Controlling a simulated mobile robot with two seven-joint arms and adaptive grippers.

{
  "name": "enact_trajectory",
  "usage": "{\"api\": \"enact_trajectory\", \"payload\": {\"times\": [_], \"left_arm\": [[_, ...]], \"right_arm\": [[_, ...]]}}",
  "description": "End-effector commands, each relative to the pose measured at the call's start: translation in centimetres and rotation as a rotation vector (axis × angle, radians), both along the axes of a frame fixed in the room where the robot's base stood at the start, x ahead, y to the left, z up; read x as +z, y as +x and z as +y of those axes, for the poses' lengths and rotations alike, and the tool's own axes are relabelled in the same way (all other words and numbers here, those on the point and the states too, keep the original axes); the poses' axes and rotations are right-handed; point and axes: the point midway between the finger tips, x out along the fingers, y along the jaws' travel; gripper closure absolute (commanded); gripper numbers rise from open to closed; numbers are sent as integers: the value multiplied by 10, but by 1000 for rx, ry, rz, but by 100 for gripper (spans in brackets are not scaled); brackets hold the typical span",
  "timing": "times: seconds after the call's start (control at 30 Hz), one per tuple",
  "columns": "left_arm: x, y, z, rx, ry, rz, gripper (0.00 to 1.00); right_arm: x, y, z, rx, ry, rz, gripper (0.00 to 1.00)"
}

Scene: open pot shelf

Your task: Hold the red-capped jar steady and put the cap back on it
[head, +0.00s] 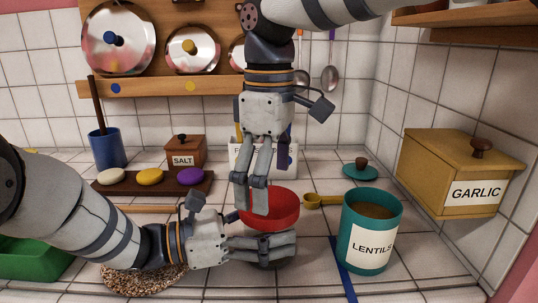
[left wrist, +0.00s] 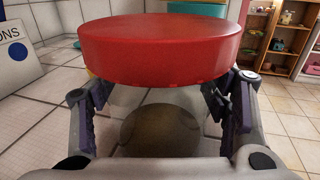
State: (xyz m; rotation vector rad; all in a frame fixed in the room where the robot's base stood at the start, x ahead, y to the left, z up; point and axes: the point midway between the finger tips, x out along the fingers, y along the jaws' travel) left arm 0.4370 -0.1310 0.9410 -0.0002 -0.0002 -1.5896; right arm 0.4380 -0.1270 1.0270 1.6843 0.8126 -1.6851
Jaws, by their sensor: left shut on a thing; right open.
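The red cap (head: 278,210) is a wide, flat disc level above my left gripper (head: 272,249). It also fills the top of the left wrist view (left wrist: 160,45). My left gripper comes in low from the left and is shut below the cap. A dull brown rounded shape (left wrist: 160,130) shows between its fingers in the left wrist view; it may be the jar body, which is mostly hidden. I cannot tell whether the cap rests on the jar. My right gripper (head: 258,200) points down from above, open, its fingers overlapping the cap's left part.
A teal LENTILS canister (head: 371,235) stands close on the right, with a yellow scoop (head: 322,200) and a teal lid (head: 360,170) nearby. A GARLIC box (head: 455,175) stands further right. A woven mat (head: 140,281) lies under my left arm. A SALT box (head: 186,150) stands behind.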

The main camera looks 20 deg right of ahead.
Motion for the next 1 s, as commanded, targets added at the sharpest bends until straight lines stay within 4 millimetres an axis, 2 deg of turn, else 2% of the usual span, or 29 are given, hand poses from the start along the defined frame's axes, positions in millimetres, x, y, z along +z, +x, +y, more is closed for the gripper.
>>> {"api": "enact_trajectory", "payload": {"times": [0.2,0.53,0.57,0.77,0.97,1.0], "left_arm": [[1,0,0,0,0,-1,100],[1,0,0,0,0,-1,100],[1,0,0,0,0,-1,100],[1,0,0,0,0,-1,100],[1,0,0,0,-1,-1,100],[1,0,0,0,-1,-1,100]], "right_arm": [[-24,0,0,0,-1,1,4],[-28,0,0,-1,0,-1,4],[-28,0,0,-1,0,-1,8],[-28,0,0,-1,-1,-1,53],[-28,0,0,-2,0,0,54],[-28,0,0,-2,0,0,16]]}}
